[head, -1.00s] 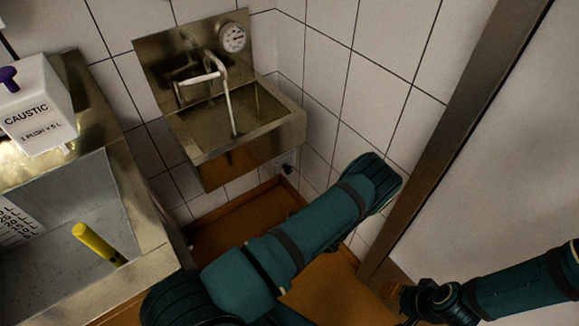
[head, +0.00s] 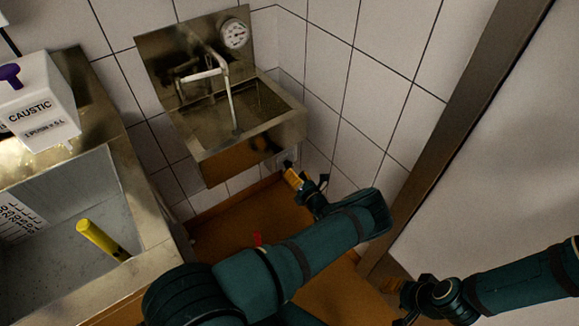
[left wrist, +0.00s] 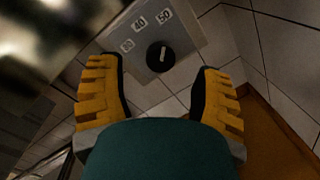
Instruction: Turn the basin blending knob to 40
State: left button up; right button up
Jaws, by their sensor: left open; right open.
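The blending knob (left wrist: 160,57) is a round black knob with a white line, on a grey plate (left wrist: 187,34) in the left wrist view. The plate shows 40, 50 and a blurred third number. The white line runs nearly straight up, roughly toward the 50. The steel basin (head: 250,135) hangs on the wall in the head view. My left gripper (head: 292,178) is open below the basin's right front corner; in the left wrist view its yellow fingers (left wrist: 157,70) are apart, with the knob between and beyond them. My right gripper (head: 394,288) is open and low at the right.
A tap (head: 220,70) and a dial gauge (head: 234,34) are above the basin. At left stand a caustic dispenser (head: 37,105) and a larger sink (head: 150,225) with a yellow-handled tool (head: 100,238). A door frame (head: 440,140) rises at right.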

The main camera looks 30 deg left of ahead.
aim_at(289, 165)
pick_arm(q)
jog(key=shift+x, duration=2.4)
grip_shut()
